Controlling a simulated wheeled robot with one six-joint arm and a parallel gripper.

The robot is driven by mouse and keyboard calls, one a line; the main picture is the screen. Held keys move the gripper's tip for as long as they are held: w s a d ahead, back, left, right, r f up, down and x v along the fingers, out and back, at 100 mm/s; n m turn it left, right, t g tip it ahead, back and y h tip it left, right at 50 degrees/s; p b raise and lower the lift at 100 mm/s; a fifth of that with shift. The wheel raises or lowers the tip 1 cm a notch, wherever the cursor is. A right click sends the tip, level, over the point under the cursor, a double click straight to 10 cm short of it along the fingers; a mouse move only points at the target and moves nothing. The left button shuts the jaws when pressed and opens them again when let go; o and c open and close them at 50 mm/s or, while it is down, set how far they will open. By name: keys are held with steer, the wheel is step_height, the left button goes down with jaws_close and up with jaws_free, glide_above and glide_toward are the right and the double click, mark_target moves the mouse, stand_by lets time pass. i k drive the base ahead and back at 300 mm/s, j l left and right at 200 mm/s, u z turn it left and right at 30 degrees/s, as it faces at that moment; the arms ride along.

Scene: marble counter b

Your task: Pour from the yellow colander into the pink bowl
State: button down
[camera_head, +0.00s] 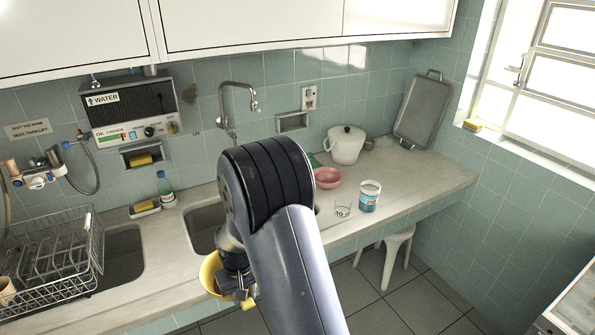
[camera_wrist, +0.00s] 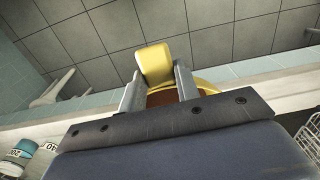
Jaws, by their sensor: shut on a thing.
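The yellow colander (camera_head: 209,273) is in front of the counter's front edge, left of my arm, and partly hidden by my wrist. My gripper (camera_head: 240,292) is shut on it. In the wrist view, the two fingers of my gripper (camera_wrist: 158,80) clasp a yellow handle part of the colander (camera_wrist: 154,61). Something brown shows between the fingers, partly hidden. The pink bowl (camera_head: 327,179) sits on the counter right of my arm, apart from the colander. The bowl's inside is too small to make out.
A sink and dish rack (camera_head: 60,258) are left. A white stool (camera_head: 388,250) stands below the counter.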

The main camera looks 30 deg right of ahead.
mark_target(326, 177)
steer(key=i+l+u, duration=0.1)
steer(key=l, duration=0.25)
steer(key=i+l+u, duration=0.15)
steer(key=l, duration=0.2)
steer(key=i+l+u, duration=0.1)
steer(key=l, duration=0.3)
steer(key=i+l+u, duration=0.1)
steer(key=l, duration=0.25)
steer(key=i+l, duration=0.1)
steer(key=l, duration=0.4)
steer(key=i+l, duration=0.1)
steer(key=l, duration=0.4)
steer(key=i+l+u, duration=0.1)
steer(key=l, duration=1.5)
steer(key=k, duration=0.05)
